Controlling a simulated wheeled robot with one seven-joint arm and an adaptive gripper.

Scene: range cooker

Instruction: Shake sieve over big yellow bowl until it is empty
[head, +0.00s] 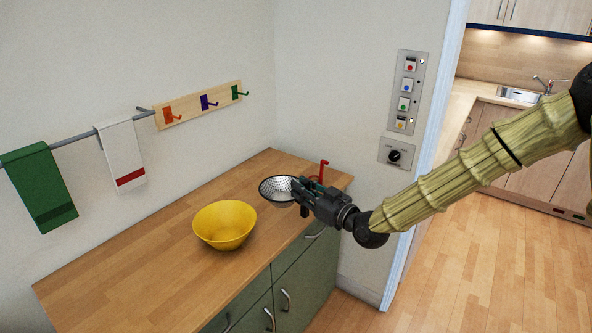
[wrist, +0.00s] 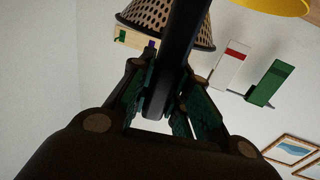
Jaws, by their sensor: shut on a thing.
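The big yellow bowl (head: 224,226) stands upright on the wooden counter in the head view; its edge also shows at the top right of the wrist view (wrist: 278,5). The sieve (head: 276,190), a round metal mesh with a dark rim, is right of and behind the bowl in the head view, apart from it. The sieve's perforated side fills the top of the wrist view (wrist: 165,18). My gripper (head: 302,190) is shut on the sieve's dark handle (wrist: 178,60). Mesh shows inside the sieve; I cannot tell whether anything small lies in it.
The wooden counter (head: 130,270) is clear left of the bowl. A red upright piece (head: 323,170) stands at the counter's back right, behind my gripper. A hook board (head: 200,104) and a towel rail (head: 78,138) are on the wall. A switch panel (head: 407,92) is on the right wall.

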